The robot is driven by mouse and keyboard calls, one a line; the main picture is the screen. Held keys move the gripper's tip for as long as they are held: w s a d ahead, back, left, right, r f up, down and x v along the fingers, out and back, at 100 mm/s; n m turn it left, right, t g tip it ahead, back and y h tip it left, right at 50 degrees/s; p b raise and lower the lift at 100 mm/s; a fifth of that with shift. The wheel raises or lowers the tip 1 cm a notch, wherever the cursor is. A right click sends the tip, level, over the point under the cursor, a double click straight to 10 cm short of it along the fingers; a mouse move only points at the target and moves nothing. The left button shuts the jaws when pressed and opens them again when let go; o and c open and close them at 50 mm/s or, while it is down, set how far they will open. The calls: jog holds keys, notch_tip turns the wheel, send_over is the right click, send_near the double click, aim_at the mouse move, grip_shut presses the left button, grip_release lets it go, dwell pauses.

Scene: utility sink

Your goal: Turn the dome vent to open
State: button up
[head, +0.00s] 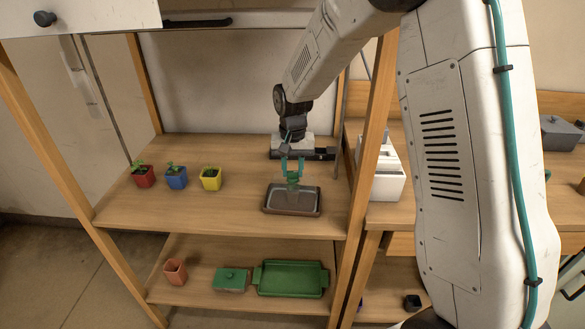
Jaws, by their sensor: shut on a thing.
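A brown tray (291,210) with what looks like a clear dome (293,196) over it stands on the upper wooden shelf. A small green dome vent (293,182) sits at the top of the dome. My gripper (292,168) points down from above, its teal fingers shut on the vent. The fingers partly hide the vent, and I cannot tell how far it is turned.
Small red (144,176), blue (176,177) and yellow (211,178) plant pots stand left on the same shelf. A wooden post (373,140) rises close right of the tray. The lower shelf holds a green tray (291,278), a green lidded box (231,279) and a terracotta pot (175,271).

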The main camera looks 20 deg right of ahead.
aim_at(293, 172)
jog(key=shift+m, duration=0.4)
dwell(3.4)
jog(key=o, duration=1)
notch_tip(293, 172, up, 8)
jog(key=shift+f, duration=0.1)
